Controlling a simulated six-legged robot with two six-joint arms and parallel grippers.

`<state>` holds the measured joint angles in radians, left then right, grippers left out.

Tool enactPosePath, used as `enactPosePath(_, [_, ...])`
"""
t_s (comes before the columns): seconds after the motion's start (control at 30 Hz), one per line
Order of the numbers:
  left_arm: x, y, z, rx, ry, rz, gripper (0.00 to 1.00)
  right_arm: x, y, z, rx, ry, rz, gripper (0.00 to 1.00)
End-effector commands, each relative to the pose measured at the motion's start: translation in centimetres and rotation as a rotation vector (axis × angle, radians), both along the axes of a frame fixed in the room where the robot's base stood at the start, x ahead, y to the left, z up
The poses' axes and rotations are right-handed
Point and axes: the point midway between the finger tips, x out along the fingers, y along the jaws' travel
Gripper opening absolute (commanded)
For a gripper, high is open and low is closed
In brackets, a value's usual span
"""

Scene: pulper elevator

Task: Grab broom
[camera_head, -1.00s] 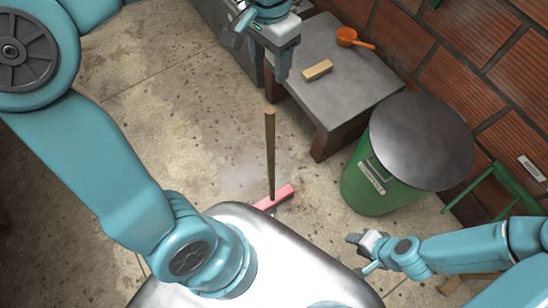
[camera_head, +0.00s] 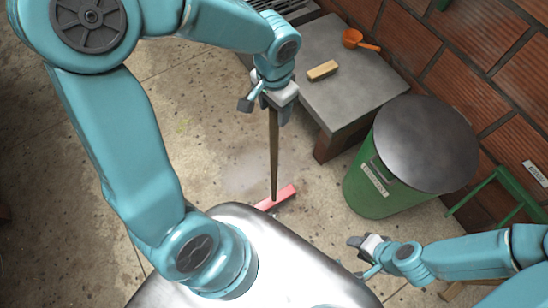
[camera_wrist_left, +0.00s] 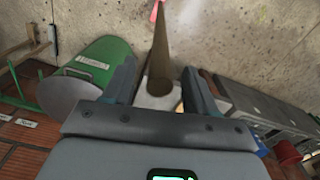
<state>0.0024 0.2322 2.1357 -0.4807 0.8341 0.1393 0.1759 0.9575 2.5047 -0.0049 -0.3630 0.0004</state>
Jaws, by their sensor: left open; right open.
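The broom has a brown wooden handle (camera_head: 273,155) that stands upright and a pink-red head (camera_head: 279,197) on the floor. My left gripper (camera_head: 268,112) is at the top of the handle and hides its upper end in the head view. In the left wrist view the handle (camera_wrist_left: 161,52) runs between the two open fingers of my left gripper (camera_wrist_left: 160,88), with a gap visible on both sides. My right gripper (camera_head: 358,252) is open and empty at the lower right, below the green barrel and away from the broom.
A grey table (camera_head: 345,88) holds a wooden block (camera_head: 322,70) and an orange scoop (camera_head: 357,40). A green barrel with a grey lid (camera_head: 425,145) stands right of the broom. A green frame (camera_head: 500,190) is by the brick wall. Floor left of the broom is clear.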

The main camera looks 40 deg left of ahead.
Motion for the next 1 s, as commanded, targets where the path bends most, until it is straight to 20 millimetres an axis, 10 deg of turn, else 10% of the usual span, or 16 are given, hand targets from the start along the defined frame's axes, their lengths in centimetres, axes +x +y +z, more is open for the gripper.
enactPosePath(0.2, [0.02,0.01,-0.12,0.000,-0.001,0.000,0.57,0.00,0.00,0.00,0.000,0.000,0.000,0.43])
enactPosePath(0.4, [0.02,0.01,-0.10,0.000,-0.001,0.000,0.00,0.00,0.00,0.00,0.000,0.000,0.000,0.43])
enactPosePath(1.0, [0.06,0.01,-0.01,0.000,-0.003,0.000,0.00,0.00,-0.01,0.02,0.000,0.000,0.000,0.43])
